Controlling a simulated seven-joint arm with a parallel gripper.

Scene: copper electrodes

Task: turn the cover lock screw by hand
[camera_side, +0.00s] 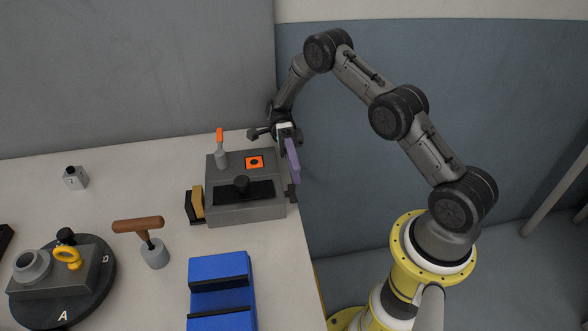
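A grey box-shaped fixture (262,211) stands near the table's right edge. I cannot tell for sure which part is the cover lock screw. My gripper (287,141) is at the fixture's back right corner, beside a flat purple piece (293,162) that stands along the fixture's right side. The gripper is small and dark here, so its fingers and whether it grips the purple piece cannot be made out. A small dark part (291,193) shows at the fixture's right side, below the purple piece.
A wooden-handled tool (139,226) stands in a grey holder (155,255). Blue blocks (220,271) lie in front. A round black turntable (98,290) is at front left. The back left table is mostly clear.

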